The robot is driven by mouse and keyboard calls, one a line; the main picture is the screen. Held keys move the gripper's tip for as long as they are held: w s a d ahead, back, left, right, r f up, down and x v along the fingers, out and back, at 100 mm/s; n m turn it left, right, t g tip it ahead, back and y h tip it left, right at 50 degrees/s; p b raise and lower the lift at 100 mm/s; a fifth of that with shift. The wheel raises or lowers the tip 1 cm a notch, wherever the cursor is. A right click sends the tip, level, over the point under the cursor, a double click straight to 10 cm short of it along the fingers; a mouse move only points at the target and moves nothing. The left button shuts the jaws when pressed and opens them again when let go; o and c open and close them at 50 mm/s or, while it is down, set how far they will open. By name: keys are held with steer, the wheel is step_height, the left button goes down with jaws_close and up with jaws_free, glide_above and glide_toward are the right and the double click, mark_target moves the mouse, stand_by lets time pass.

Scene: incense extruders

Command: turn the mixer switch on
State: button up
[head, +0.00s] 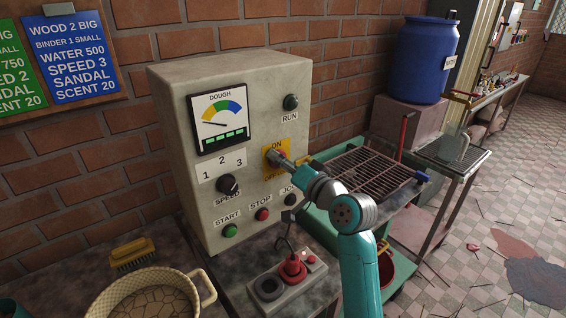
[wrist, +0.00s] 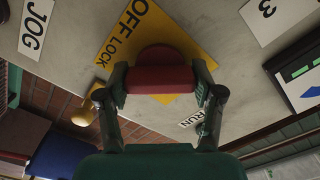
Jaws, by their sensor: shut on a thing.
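The mixer switch has a red handle (wrist: 160,80) on a yellow plate (wrist: 188,48) marked OFF LOCK in the wrist view. In the head view the yellow plate (head: 269,167), with ON above and OFF below, is on the right part of the grey control panel (head: 235,140). My gripper (wrist: 160,86) is shut on the red handle, one finger on each side. In the head view my gripper (head: 276,155) is at the plate and mostly hides the handle. I cannot tell the handle's exact setting.
The panel carries a speed knob (head: 228,185), a green start button (head: 230,231), a red stop button (head: 262,214) and a dark green run lamp (head: 291,102). A small joystick box (head: 287,283) sits below. A wire rack (head: 365,173) stands to the right.

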steer(key=m, duration=0.4)
steer(key=shift+m, duration=0.3)
steer(key=shift+f+m, duration=0.1)
steer(key=shift+m, duration=1.8)
steer(key=o, duration=1.2)
steer(key=shift+c, duration=0.2)
steer(key=shift+d, duration=0.1)
steer(key=v, duration=1.2)
